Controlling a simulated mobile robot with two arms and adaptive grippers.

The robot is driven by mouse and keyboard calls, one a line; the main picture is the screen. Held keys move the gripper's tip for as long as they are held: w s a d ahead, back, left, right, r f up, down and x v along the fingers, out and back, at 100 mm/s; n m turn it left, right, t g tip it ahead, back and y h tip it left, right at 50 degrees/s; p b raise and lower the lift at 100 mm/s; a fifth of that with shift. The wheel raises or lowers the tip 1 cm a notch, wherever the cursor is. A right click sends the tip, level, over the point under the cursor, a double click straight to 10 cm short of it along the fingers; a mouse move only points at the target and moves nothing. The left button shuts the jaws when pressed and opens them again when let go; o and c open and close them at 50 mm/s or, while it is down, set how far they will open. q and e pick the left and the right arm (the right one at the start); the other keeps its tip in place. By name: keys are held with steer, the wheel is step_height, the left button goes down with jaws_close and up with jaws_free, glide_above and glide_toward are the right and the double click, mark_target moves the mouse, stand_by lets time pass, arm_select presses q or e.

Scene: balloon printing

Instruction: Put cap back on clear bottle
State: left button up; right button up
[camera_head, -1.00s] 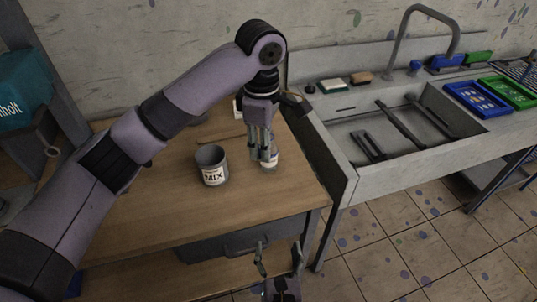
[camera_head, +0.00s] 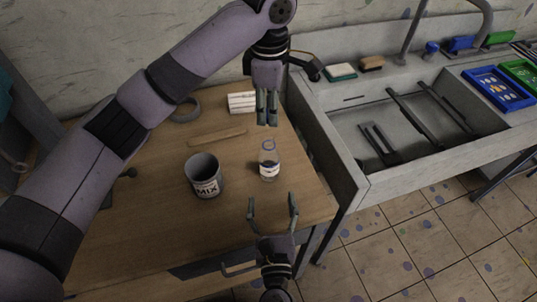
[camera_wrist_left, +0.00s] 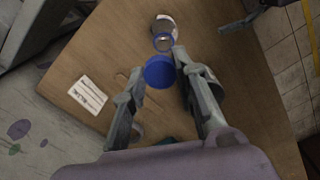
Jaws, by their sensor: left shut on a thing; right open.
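The clear bottle (camera_head: 269,163) stands upright on the wooden table, with a white label. Its uncapped mouth also shows in the left wrist view (camera_wrist_left: 163,42). My left gripper (camera_head: 267,122) is above and behind the bottle. In the left wrist view it is shut on the blue cap (camera_wrist_left: 159,71), which is apart from the bottle; in the head view I cannot make the cap out. My right gripper (camera_head: 272,205) is open and empty near the table's front edge, just in front of the bottle.
A grey MIX can (camera_head: 206,187) stands left of the bottle. A wooden stick (camera_head: 217,136), a tape ring (camera_head: 184,110) and a white labelled box (camera_head: 242,102) lie farther back. The sink (camera_head: 355,188) adjoins the table's right side.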

mark_target(270, 170)
steer(key=shift+s+r, duration=0.2)
steer(key=shift+s, duration=0.25)
steer(key=w, duration=1.2)
steer(key=shift+w+a+f, duration=0.1)
steer(key=shift+w+a, duration=0.1)
steer(key=shift+a, duration=0.1)
jaws_close()
